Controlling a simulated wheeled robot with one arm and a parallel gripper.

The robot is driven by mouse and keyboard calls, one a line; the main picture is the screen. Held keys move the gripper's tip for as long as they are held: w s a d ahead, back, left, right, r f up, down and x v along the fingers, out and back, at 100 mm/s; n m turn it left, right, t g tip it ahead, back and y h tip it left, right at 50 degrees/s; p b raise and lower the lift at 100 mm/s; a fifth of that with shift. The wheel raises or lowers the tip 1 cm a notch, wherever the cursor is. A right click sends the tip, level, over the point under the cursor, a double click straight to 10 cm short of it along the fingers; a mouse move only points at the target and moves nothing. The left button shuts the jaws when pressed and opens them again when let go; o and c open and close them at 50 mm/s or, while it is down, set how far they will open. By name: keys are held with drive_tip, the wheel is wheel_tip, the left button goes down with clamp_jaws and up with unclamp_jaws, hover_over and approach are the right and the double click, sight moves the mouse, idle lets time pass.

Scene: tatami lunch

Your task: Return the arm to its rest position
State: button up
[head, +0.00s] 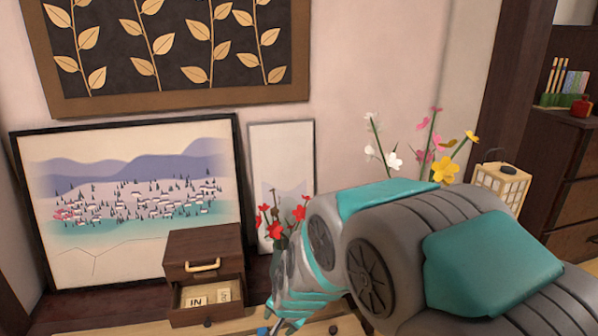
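My grey and teal arm reaches in from the lower right and bends down at the lower middle of the head view. My gripper (285,322) is at the bottom edge, partly cut off by the frame. Its fingertips do not show clearly, so I cannot tell whether it is open or shut, or whether it holds anything. It is to the right of a small brown wooden drawer box (205,246), apart from it. The box's lower drawer (222,312) is pulled open and has pale labelled pieces in it.
Red flowers (270,222) stand close behind my arm. White, pink and yellow flowers (437,160) and a paper lantern (500,186) are behind it. A landscape picture (130,200) and a narrow panel (282,165) lean on the wall. A dark cabinet (570,195) is at right.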

drive_tip(key=s+d+r+n+g+p, duration=0.1)
drive_tip(key=s+d+r, duration=0.3)
drive_tip(key=s, duration=0.5)
drive_tip(key=s+d+r+n+g+h, duration=0.1)
drive_tip(key=s+d+r+n+g, duration=0.2)
drive_tip(key=s+d, duration=0.6)
drive_tip(key=s+d+r+n+g+h+p, duration=0.1)
drive_tip(key=s+d+r, duration=0.4)
drive_tip(key=s, duration=0.5)
drive_tip(key=shift+s+d+r+n+g+p, duration=0.15)
drive_tip(key=shift+s+d+n+g+p, duration=0.15)
drive_tip(key=shift+d+n+g, duration=0.35)
drive_tip(key=shift+c, duration=0.4)
idle(0.8)
